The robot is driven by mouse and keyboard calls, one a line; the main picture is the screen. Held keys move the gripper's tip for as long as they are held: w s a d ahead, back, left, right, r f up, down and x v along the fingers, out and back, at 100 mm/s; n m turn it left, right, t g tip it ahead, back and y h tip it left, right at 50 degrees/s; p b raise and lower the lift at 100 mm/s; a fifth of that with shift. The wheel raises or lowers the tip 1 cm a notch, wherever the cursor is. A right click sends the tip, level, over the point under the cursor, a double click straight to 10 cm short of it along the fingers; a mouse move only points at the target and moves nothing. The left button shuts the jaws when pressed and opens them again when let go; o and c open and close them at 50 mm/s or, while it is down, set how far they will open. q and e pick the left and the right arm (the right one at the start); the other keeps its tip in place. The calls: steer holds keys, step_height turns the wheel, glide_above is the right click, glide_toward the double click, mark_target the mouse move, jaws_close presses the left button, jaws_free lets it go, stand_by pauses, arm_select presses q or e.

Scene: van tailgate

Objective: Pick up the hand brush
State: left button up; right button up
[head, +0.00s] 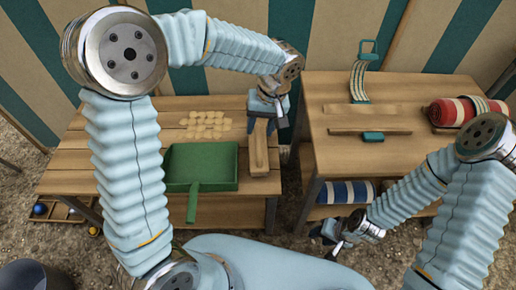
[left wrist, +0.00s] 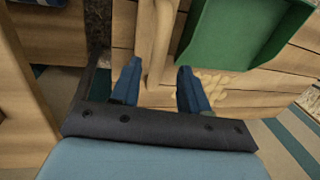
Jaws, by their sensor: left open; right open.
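The hand brush (head: 259,155) is a long light-wood piece lying at the right end of the left wooden table, right of the green dustpan (head: 214,160). My left gripper (head: 268,112) is open over the far end of the brush. In the left wrist view the brush (left wrist: 157,40) reaches in between the two spread blue fingers of my left gripper (left wrist: 160,88); whether they touch it I cannot tell. My right gripper (head: 338,246) is open and empty, low in front of the right table.
Pale crumbs (head: 205,122) lie behind the dustpan. A gap separates the left table from the right table (head: 330,95), which holds a wooden bar, a striped strap (head: 359,82) and a red roll (head: 462,110). A blue striped roll (head: 346,191) lies on its lower shelf.

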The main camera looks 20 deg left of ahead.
mark_target(259, 137)
arm_select(q)
steer(key=f, duration=0.5)
steer(key=shift+s+a+f, duration=0.15)
steer(key=shift+a+f, duration=0.1)
steer(key=shift+a, duration=0.05)
steer(key=shift+c, duration=0.3)
jaws_close()
steer(key=shift+r, duration=0.15)
